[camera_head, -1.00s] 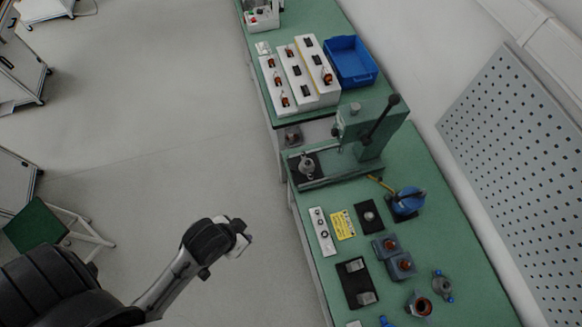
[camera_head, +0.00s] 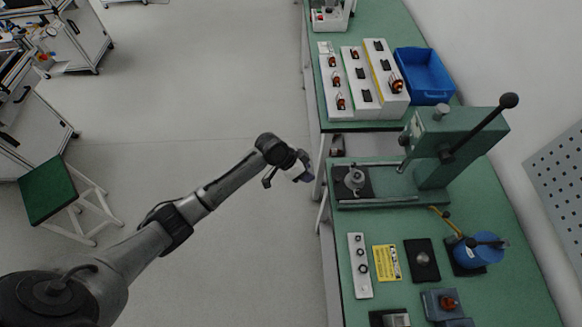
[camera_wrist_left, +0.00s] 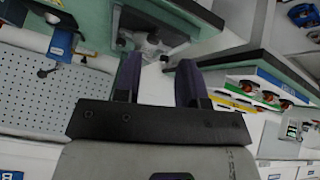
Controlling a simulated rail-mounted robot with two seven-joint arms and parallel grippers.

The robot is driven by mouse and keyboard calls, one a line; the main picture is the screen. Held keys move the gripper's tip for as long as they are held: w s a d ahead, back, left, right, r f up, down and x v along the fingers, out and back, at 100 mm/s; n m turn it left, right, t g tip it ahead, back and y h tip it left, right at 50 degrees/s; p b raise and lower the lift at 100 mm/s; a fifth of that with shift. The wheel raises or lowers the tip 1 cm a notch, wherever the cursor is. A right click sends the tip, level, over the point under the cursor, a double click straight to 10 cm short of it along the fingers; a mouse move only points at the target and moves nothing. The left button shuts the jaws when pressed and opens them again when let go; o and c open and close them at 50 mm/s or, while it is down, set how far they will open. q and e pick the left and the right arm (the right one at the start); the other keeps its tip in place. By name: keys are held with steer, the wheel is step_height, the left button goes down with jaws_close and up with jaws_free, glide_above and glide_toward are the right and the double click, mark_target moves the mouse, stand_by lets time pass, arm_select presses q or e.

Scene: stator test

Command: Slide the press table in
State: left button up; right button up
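The green arbor press (camera_head: 440,145) stands on the green workbench, its lever with a black knob leaning up to the right. Its dark press table (camera_head: 366,192) sits at the left, outer end of the press base, out from under the ram. A grey metal part (camera_head: 355,178) rests on it. My left gripper (camera_head: 304,174) is just left of the press table, past the bench edge and apart from it. In the left wrist view, the two fingers (camera_wrist_left: 160,65) are spread with nothing between them, and the metal part (camera_wrist_left: 150,45) shows beyond them. My right gripper is not in view.
A blue bin (camera_head: 424,75) and white trays (camera_head: 362,78) with small parts are behind the press. In front are a white strip (camera_head: 360,265), a yellow card (camera_head: 387,263) and a blue device (camera_head: 478,250). The floor left of the bench is open, with a green-topped stool (camera_head: 47,190).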

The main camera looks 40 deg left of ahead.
arm_select(q)
steer(key=w+d+f+m+t+h+b, duration=0.1)
steer(key=w+d+f+m+h+b, duration=0.1)
steer(key=w+d+f+m+b, duration=0.1)
steer(key=shift+w+d+f+t+b, duration=0.15)
steer(key=shift+w+d+t+b, duration=0.15)
steer(key=shift+w+d+b, duration=0.3)
stand_by(0.3)
steer(key=shift+w+d+f, duration=0.2)
